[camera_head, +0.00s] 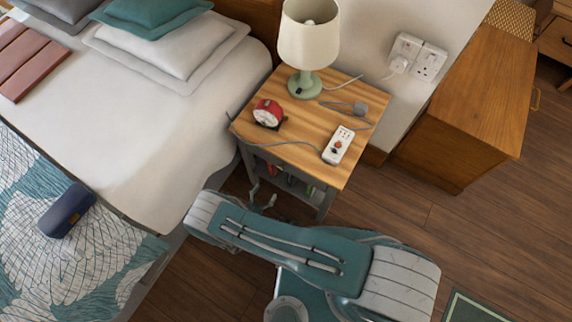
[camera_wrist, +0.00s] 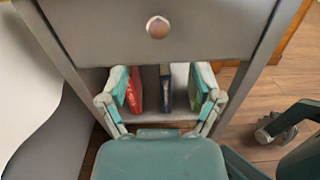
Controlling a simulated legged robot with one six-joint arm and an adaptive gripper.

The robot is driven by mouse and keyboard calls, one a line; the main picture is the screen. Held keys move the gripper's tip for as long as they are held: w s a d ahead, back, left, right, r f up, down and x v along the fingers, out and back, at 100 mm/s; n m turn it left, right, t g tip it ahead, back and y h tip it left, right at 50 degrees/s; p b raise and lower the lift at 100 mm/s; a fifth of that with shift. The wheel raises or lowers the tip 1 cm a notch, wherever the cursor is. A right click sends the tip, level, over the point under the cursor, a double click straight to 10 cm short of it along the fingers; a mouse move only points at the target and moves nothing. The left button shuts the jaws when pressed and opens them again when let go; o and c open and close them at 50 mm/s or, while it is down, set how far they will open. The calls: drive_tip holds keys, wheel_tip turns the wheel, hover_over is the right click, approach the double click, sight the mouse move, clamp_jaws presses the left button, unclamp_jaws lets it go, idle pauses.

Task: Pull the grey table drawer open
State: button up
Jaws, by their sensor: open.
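The grey table (camera_head: 330,203) has a wooden top and stands beside the bed. In the wrist view its grey drawer front (camera_wrist: 100,30) spans the top, with a round knob (camera_wrist: 158,27) in the middle. The drawer looks flush with the frame. My gripper (camera_wrist: 161,82) is open and empty, its two teal-and-grey fingers spread apart below the knob, not touching it. In the head view my gripper (camera_head: 263,196) is small and partly hidden by my arm, in front of the table. The drawer front is mostly hidden there under the top.
Under the drawer is an open shelf with several books (camera_wrist: 165,88). On the top (camera_head: 300,153) stand a lamp (camera_head: 308,40), a red alarm clock (camera_head: 268,113) and a white power strip (camera_head: 338,145). The bed (camera_head: 110,120) is left; a wooden cabinet (camera_head: 480,90) is right. Floor shows in front.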

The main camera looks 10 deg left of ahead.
sight(280, 170)
drive_tip(key=x, duration=1)
drive_tip(key=shift+w+f, duration=0.1)
drive_tip(key=shift+w, duration=0.25)
drive_tip(key=shift+a, duration=0.1)
clamp_jaws()
